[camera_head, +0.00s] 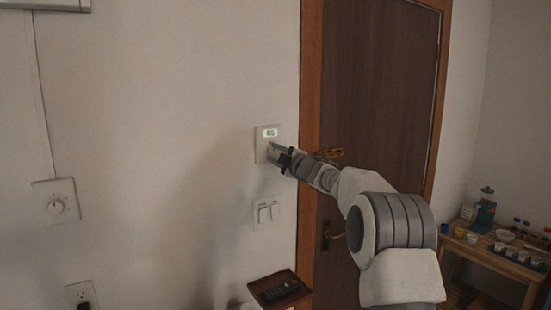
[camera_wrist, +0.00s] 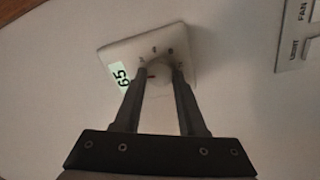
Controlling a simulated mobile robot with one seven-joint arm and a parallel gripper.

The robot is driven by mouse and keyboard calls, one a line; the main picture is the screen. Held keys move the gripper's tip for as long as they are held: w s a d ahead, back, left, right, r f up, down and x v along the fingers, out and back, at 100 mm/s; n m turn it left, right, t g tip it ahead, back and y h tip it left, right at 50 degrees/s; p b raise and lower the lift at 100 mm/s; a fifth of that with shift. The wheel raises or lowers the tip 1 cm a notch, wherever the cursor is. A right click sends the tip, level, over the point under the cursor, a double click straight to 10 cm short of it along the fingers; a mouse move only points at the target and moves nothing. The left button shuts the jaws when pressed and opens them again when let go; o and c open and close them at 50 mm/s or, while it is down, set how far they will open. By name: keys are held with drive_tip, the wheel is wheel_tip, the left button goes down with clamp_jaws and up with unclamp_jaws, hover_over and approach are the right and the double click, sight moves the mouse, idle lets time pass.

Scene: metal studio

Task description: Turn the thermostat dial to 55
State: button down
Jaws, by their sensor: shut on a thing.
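The thermostat (camera_head: 262,133) is a white square plate on the wall left of the door, with a lit green display (camera_head: 270,132) at its top. In the wrist view the thermostat (camera_wrist: 185,62) appears turned, and its display (camera_wrist: 120,77) seems to read 65. The round pale dial (camera_wrist: 158,77) is at the plate's middle, with a small red mark on it. My gripper (camera_head: 275,153) reaches the plate from the right. In the wrist view the gripper (camera_wrist: 160,75) has one finger on each side of the dial and is shut on it. The fingers partly hide the dial.
Light switches (camera_head: 267,210) sit below the thermostat; their panel, marked FAN and LIGHT, shows in the wrist view (camera_wrist: 296,38). Another wall dial (camera_head: 56,203) is at the left. A small shelf (camera_head: 279,288) holds a dark remote. A brown door (camera_head: 375,80) stands behind my arm.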

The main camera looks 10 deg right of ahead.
drive_tip(key=shift+n, duration=0.7)
drive_tip(key=shift+c, duration=2.4)
unclamp_jaws()
drive_tip(key=b+v, duration=0.5)
drive_tip(key=v, duration=1.2)
drive_tip(key=shift+s+d, duration=0.2)
drive_tip(key=shift+r, duration=0.1)
